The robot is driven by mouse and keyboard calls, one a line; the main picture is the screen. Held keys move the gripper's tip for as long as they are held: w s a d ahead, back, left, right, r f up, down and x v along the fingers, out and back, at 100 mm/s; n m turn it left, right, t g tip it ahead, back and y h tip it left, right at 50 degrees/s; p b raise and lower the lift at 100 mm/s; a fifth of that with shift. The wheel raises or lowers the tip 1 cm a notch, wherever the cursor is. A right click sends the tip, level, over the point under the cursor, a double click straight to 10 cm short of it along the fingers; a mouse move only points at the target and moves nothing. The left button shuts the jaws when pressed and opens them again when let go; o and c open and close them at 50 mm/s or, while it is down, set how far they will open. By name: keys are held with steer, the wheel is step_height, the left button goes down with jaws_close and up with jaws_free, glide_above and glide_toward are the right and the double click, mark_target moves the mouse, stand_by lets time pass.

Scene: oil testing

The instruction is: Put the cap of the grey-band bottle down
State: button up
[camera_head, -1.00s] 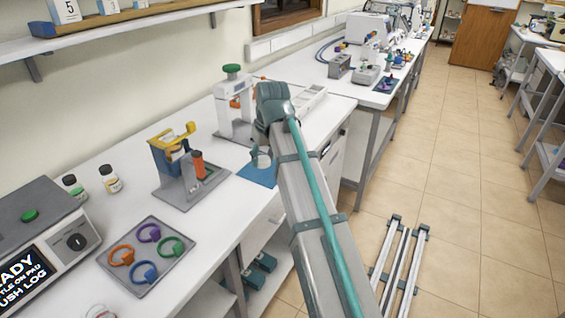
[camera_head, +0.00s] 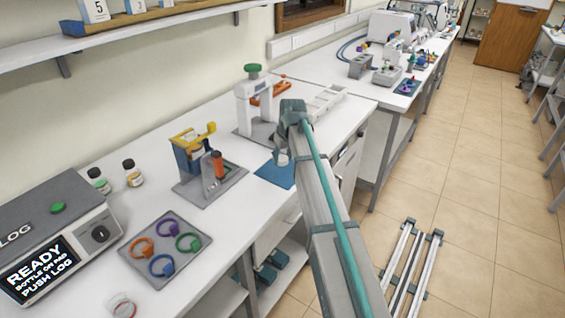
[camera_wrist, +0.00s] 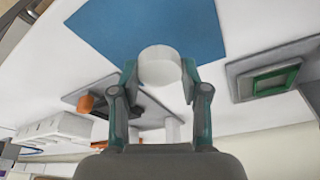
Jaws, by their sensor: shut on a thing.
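My gripper (camera_wrist: 160,75) is shut on a white, round-topped thing (camera_wrist: 160,64), which shows plain and unmarked between the fingertips in the wrist view. I cannot tell for sure whether it is a cap. It also shows, small and pale, in the head view (camera_head: 283,158) near the blue mat (camera_head: 270,175). The mat fills the area beyond the fingertips in the wrist view (camera_wrist: 150,28); contact with it cannot be judged. No grey-band bottle can be made out. Two dark-capped bottles stand at the left, one with a green band (camera_head: 98,182), one with a yellowish label (camera_head: 133,174).
A stand with a yellow clamp (camera_head: 195,165) is left of the mat. A press with a green knob (camera_head: 255,100) stands behind. A tray of coloured rings (camera_head: 165,255) and a READY-display device (camera_head: 55,240) are front left. Bare white tabletop lies between them.

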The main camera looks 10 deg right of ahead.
mark_target(283, 159)
steer(key=shift+w+f, duration=0.35)
steer(key=shift+s+p+x, duration=0.15)
steer(key=shift+p+x, duration=0.1)
steer(key=shift+x, duration=0.6)
steer(key=shift+s+p+x, duration=0.15)
steer(key=shift+p+x, duration=0.05)
steer(key=shift+x, duration=0.6)
steer(key=shift+d+f, duration=0.2)
steer(key=shift+f, duration=0.1)
steer(key=o, duration=0.7)
steer(key=shift+r, duration=0.15)
steer(key=b+v, duration=0.2)
steer(key=v, duration=1)
steer(key=shift+s, duration=0.1)
